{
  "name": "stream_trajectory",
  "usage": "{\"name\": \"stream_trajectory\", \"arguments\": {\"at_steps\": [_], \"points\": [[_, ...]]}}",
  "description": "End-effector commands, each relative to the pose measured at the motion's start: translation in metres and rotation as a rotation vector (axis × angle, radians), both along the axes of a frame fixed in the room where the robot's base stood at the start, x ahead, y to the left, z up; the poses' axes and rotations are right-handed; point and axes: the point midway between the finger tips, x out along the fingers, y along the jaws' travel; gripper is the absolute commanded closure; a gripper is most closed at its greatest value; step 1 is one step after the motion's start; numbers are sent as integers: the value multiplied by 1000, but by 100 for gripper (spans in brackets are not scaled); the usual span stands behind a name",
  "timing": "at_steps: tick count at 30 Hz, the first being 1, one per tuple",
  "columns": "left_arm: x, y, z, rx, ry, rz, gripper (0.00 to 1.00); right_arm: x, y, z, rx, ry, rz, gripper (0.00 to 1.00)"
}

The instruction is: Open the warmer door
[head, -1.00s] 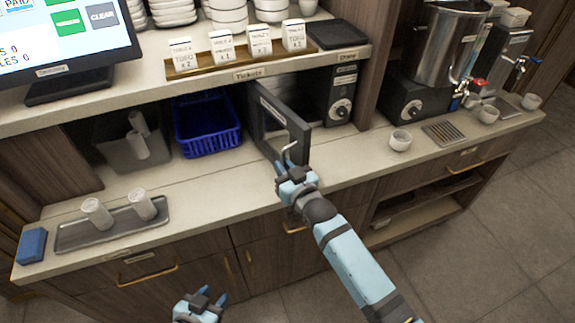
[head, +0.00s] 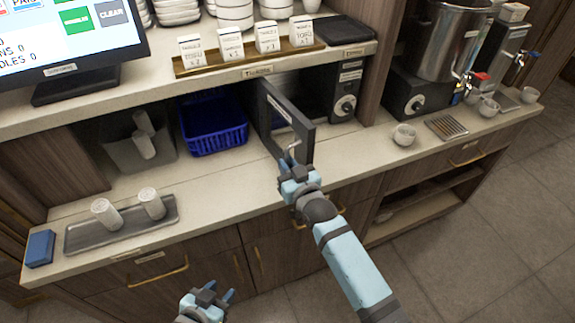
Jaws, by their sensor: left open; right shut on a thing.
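The warmer door (head: 283,112) stands swung out from the warmer under the shelf, its dark frame reaching toward the counter's front. The warmer's control panel with a round knob (head: 345,92) is to the right of the opening. My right gripper (head: 289,165) is at the door's free edge, shut on the door handle (head: 294,147), which is mostly hidden by the fingers. My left gripper (head: 215,297) is open and empty, low in front of the counter, apart from everything.
A blue basket (head: 212,124) and a grey bin (head: 137,152) stand left of the door. A white cup (head: 404,136) stands to the right. The counter between tray and door is clear.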

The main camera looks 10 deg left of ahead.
Motion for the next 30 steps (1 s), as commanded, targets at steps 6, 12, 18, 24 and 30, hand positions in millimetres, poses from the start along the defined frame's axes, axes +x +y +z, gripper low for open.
{"name": "stream_trajectory", "arguments": {"at_steps": [6, 12, 18, 24, 30], "points": [[0, 0, 0, 0, 0, 0, 57, 0, 0, 0, -1, -2, 0, 67], [0, 0, 0, 0, 0, 0, 57, 0, 0, 0, 0, -1, 0, 64], [0, 0, -1, 1, 0, 1, 57, -6, -4, -1, -1, -1, 0, 64], [0, 0, -6, 0, 1, 1, 57, -35, -24, -3, -2, -1, -1, 64], [0, -1, -12, -2, 3, -1, 57, -74, -50, -2, -2, -1, 0, 64]]}}
